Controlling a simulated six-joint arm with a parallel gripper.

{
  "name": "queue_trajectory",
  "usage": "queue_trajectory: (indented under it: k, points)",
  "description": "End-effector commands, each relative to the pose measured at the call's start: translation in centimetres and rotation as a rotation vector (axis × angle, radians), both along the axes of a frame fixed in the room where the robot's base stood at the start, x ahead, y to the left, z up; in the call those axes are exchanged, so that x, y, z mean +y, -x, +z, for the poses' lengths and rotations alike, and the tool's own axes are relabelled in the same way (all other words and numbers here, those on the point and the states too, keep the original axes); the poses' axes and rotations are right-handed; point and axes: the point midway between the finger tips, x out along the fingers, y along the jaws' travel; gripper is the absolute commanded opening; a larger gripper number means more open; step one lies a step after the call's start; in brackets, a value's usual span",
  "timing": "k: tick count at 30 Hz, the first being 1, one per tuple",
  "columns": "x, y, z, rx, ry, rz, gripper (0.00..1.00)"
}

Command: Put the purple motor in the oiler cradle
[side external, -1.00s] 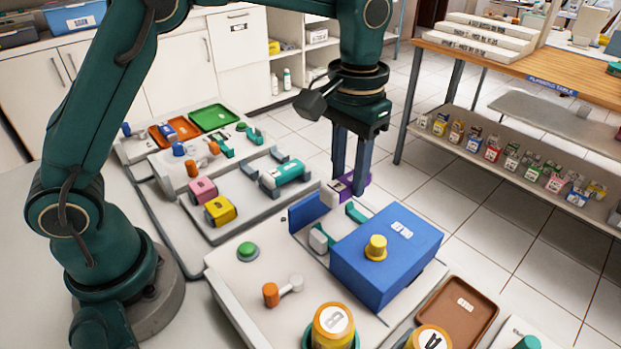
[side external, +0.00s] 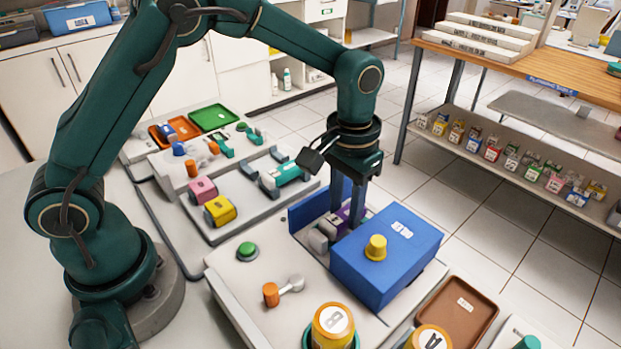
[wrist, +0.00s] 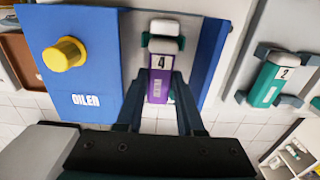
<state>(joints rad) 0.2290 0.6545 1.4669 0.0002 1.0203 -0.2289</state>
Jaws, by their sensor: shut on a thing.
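The purple motor (wrist: 160,80) has white ends and a label with a 4. My gripper (side external: 345,203) is shut on it, with a finger on each side in the wrist view (wrist: 157,112). The motor also shows in the side view (side external: 342,215), low between the blue oiler box (side external: 390,250) and a blue upright plate. The green oiler cradle (wrist: 164,46) shows around the motor's far end in the wrist view. The motor lies in line with the cradle. I cannot tell whether it rests fully in it.
The oiler box has a yellow knob (side external: 376,247) on top and stands close to my fingers. A teal motor (side external: 287,172) sits in another holder behind. Pink (side external: 203,190) and yellow (side external: 220,210) motors lie to the left. A green button (side external: 247,250) is in front left.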

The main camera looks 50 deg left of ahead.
Motion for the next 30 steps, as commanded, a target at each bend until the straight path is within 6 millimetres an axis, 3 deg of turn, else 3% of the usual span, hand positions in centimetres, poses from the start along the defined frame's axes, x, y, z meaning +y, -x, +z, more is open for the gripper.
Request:
queue_trajectory:
  k: [26,27,30]
  points:
    - [0.0,0.03,-0.26,-0.001,0.0,0.0,0.0]
    - [0.0,0.03,-0.26,-0.001,0.0,0.0,0.4]
    - [0.0,0.04,-0.26,-0.001,0.0,0.0,0.72]
